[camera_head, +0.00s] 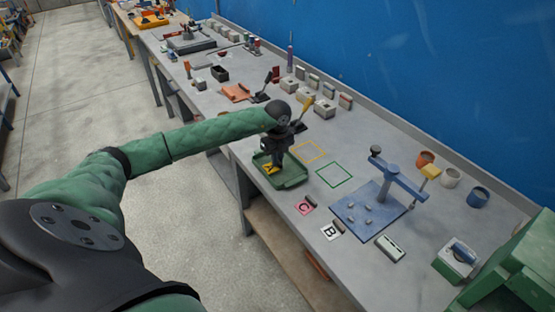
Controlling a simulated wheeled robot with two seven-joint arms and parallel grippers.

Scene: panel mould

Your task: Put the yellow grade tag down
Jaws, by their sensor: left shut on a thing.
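The yellow grade tag (270,169), with a dark letter A, is at the tips of my left gripper (275,161), which is shut on it. Gripper and tag are over the green tray (291,181) near the table's front edge. I cannot tell whether the tag touches the tray floor. A pink tag with a C (305,207) and a white tag with a B (330,232) lie on the table to the right of the tray. My right gripper is out of view.
A yellow outlined square (309,151) and a green outlined square (334,175) on the grey table are empty. A blue fixture with a post and arm (370,210) stands to the right. Several grey blocks (325,107) and small cups (449,177) stand towards the back.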

